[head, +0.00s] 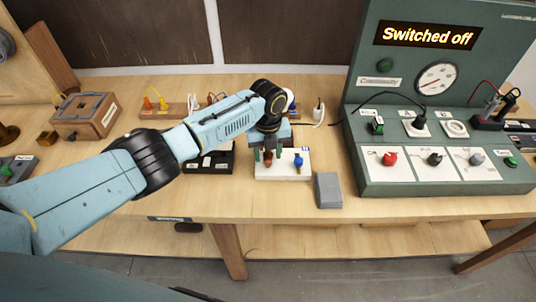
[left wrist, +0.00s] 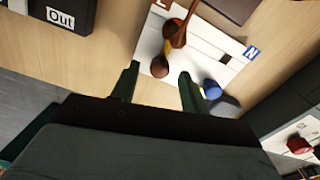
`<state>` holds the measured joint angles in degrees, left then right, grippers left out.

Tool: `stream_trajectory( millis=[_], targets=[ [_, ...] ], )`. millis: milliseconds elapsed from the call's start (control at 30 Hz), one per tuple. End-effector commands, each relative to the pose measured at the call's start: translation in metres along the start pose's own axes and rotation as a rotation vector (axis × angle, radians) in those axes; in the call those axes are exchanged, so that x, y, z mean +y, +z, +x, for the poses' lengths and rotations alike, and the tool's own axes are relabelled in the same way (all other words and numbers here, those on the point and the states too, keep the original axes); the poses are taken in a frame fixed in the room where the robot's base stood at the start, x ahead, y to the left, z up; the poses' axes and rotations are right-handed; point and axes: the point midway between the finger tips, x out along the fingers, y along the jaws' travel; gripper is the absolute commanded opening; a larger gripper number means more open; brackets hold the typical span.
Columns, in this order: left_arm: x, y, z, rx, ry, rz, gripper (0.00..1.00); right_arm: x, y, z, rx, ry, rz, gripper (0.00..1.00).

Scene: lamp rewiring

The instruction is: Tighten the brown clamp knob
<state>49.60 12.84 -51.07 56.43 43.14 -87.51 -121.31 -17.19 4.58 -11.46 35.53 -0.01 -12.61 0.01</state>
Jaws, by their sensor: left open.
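The brown clamp knob (left wrist: 161,66) is on the white terminal block (left wrist: 215,52), on its "L" side. It also shows in the head view (head: 268,159). Another brown piece (left wrist: 178,33) lies beside it. The blue knob (left wrist: 211,89) is on the "N" side, just outside one finger; the head view shows it too (head: 298,160). My left gripper (left wrist: 158,80) is open, with its dark green fingers spread to either side of the brown knob. I cannot tell whether they touch it. In the head view my left gripper (head: 269,151) points down over the block. My right gripper is not in view.
A grey block (head: 328,190) stands right of the terminal block. A black "Out" tray (head: 220,162) is to its left. The green test panel (head: 430,100) reads "Switched off". A wooden box (head: 84,118) is at left. The table front is mostly clear.

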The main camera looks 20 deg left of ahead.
Motion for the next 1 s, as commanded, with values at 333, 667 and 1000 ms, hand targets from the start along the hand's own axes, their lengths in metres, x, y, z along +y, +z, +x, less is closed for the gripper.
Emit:
stream_trajectory(
  millis=[333,667,1000],
  targets=[
    [-0.001,0.001,-0.078,-0.004,-0.004,0.002,0.45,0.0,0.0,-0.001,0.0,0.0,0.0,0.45],
    [0.0,0.0,-0.118,-0.001,-0.001,0.001,0.45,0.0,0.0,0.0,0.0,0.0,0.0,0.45],
    [0.0,0.0,-0.12,0.0,-0.001,0.001,0.45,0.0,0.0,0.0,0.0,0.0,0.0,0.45]
  ],
)
